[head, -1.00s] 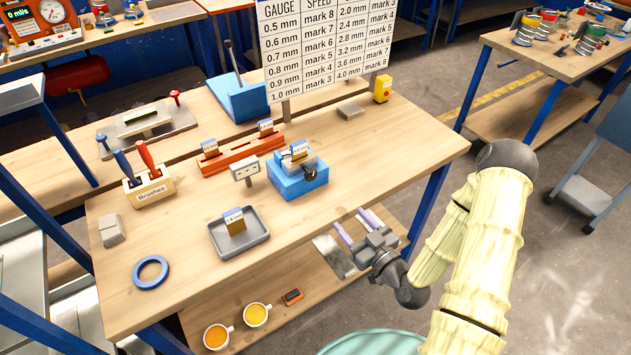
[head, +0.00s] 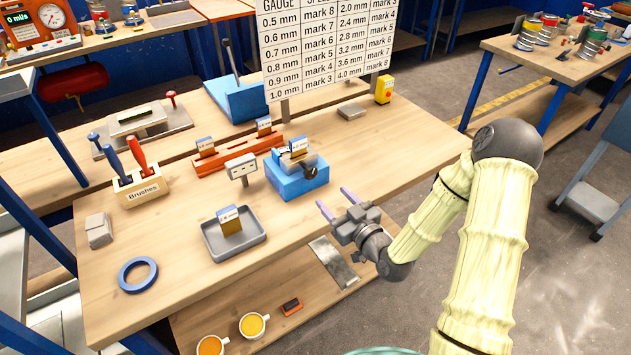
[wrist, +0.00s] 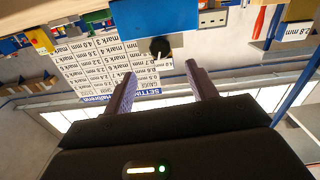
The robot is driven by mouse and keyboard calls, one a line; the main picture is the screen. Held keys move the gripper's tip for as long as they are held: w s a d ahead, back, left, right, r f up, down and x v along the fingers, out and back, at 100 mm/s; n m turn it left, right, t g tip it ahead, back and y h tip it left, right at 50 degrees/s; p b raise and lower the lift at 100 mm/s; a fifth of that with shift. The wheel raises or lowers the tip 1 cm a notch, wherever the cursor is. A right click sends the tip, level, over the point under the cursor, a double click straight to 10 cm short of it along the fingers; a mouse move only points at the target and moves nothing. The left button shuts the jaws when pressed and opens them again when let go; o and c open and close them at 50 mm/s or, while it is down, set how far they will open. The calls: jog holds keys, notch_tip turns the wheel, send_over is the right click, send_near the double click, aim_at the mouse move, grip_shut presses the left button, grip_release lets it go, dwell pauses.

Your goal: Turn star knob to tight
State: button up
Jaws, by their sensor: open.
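The black star knob (head: 310,173) is on the near right face of the blue block fixture (head: 300,184) on the workbench. A labelled gauge piece (head: 298,148) stands on top of the fixture. In the wrist view, the picture is upside down; the knob (wrist: 160,47) shows just beyond and between my fingertips, below the blue fixture (wrist: 155,18). My gripper (head: 334,198) is open and empty at the bench's front edge, apart from the knob. Its two purple fingers also show in the wrist view (wrist: 161,72). The knob's lobes are too small to make out.
A grey tray (head: 256,254) holding another labelled piece and a small grey display (head: 241,166) stand left of the fixture. An orange rack (head: 212,167) and a chart board (head: 325,45) are behind.

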aim_at(312, 175)
jog(key=p+x, duration=0.2)
jog(key=x, duration=0.7)
jog(key=shift+w+a, duration=0.15)
jog(key=shift+c, duration=0.3)
jog(key=c, duration=0.9)
